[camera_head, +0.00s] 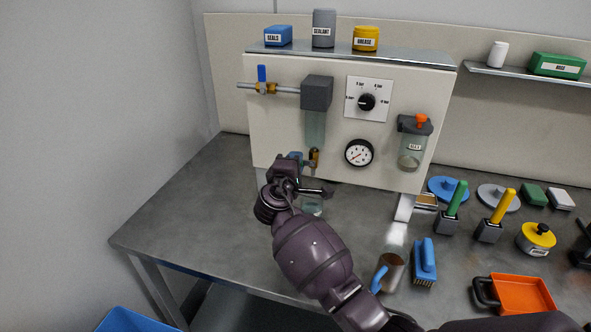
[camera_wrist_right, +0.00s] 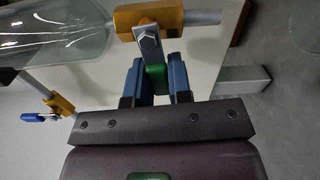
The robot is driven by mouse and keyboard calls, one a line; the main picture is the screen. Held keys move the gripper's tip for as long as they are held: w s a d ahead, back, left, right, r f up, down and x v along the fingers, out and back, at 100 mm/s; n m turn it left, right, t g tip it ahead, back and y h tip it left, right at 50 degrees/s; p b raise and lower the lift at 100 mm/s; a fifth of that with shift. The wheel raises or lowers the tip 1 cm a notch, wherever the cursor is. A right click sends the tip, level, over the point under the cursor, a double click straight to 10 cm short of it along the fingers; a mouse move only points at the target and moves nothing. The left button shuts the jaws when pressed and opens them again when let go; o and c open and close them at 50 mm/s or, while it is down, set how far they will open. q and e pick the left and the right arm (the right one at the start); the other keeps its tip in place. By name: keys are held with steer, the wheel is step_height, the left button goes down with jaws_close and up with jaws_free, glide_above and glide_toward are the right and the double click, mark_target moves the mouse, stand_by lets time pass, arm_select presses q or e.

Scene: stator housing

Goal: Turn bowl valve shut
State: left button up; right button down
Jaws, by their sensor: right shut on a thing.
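The clear bowl (camera_head: 315,131) hangs under a dark grey block on the panel. The bowl valve (camera_head: 314,155) is a small brass body below it, and it is large in the wrist view (camera_wrist_right: 146,16). Its metal lever with a green grip (camera_wrist_right: 155,78) points away from the brass body, roughly across the pipe in the wrist view. My right gripper (camera_head: 297,160) is at the valve from the left in the head view. In the wrist view its blue fingers (camera_wrist_right: 156,82) are on both sides of the green grip, shut on it. My left gripper is not in view.
A clear cup (camera_head: 312,207) stands on the bench below, partly behind my right arm. An inlet valve with an upright blue lever (camera_head: 262,73) is at upper left. A gauge (camera_head: 359,153) and knob (camera_head: 367,102) are right of the bowl. The bench's left part is clear.

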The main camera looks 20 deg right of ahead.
steer(key=shift+r+m+b, duration=0.1)
steer(key=shift+m+b, duration=0.2)
steer(key=shift+m, duration=0.2)
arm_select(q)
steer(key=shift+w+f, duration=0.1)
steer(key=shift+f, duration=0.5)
arm_select(e)
steer(key=shift+r, duration=0.15)
steer(key=c, duration=1)
jaws_free()
steer(key=shift+c, duration=0.2)
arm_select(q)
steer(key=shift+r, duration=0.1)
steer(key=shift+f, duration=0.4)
arm_select(e)
steer(key=v, duration=1)
steer(key=shift+s+a, duration=0.3)
steer(key=shift+a, duration=0.05)
